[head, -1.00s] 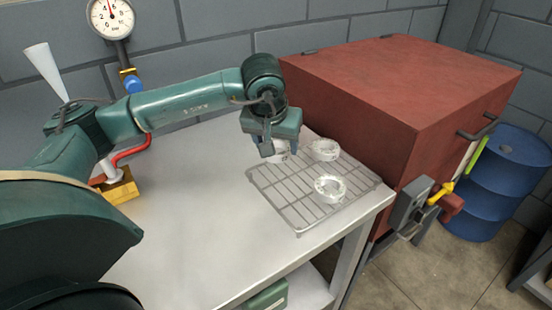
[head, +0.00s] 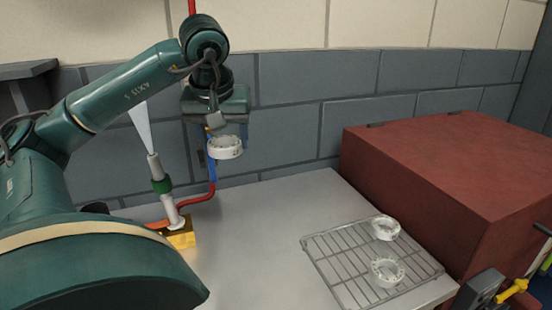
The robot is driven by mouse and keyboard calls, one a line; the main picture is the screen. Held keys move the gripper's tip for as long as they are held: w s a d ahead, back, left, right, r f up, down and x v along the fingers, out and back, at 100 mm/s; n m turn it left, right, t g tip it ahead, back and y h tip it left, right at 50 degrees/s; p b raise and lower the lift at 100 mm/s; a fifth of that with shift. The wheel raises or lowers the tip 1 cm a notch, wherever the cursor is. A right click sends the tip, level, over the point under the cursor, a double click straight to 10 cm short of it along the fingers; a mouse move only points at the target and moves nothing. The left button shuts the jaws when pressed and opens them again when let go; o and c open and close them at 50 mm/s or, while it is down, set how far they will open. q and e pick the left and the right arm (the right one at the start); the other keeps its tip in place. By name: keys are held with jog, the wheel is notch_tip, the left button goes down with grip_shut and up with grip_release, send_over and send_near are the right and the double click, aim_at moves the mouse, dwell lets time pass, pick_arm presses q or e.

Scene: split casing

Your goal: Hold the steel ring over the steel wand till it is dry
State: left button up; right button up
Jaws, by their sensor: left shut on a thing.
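My left gripper (head: 225,127) is shut on a pale steel ring (head: 226,148) and holds it in the air, in front of the back wall. The steel wand (head: 154,166) stands upright, slightly tilted, on a yellow base (head: 181,235), with a green collar and a pale cone at its top. The held ring is to the right of the wand's tip and apart from it in the picture. How far apart they are in depth is unclear. My right gripper is out of view.
A wire rack (head: 334,262) on the white table (head: 255,230) holds two more pale rings (head: 385,228) (head: 387,272). A red-brown box (head: 440,165) stands to the right. A red hose (head: 198,199) runs beside the wand. The table between wand and rack is clear.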

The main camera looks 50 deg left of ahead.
pick_arm(q)
jog(key=s+a+r+n+g, duration=0.1)
jog(key=s+r+n, duration=0.1)
jog(key=s+r, duration=0.4)
jog(key=s+a+r+n, duration=0.1)
jog(key=s+a+r, duration=0.15)
jog(key=s, duration=0.55)
jog(key=shift+y, duration=0.4)
jog(key=shift+w+a+f+b, duration=0.35)
jog(key=shift+w+a+f, duration=0.3)
jog(key=shift+a, duration=0.8)
jog(key=shift+w+a+f+b, duration=0.4)
jog(key=shift+w+a+f, duration=0.25)
jog(key=shift+a, duration=0.75)
jog(key=shift+w+a+f+b, duration=0.35)
jog(key=shift+w+a+f, duration=0.25)
jog(key=shift+a, duration=0.85)
jog(key=shift+f, duration=0.15)
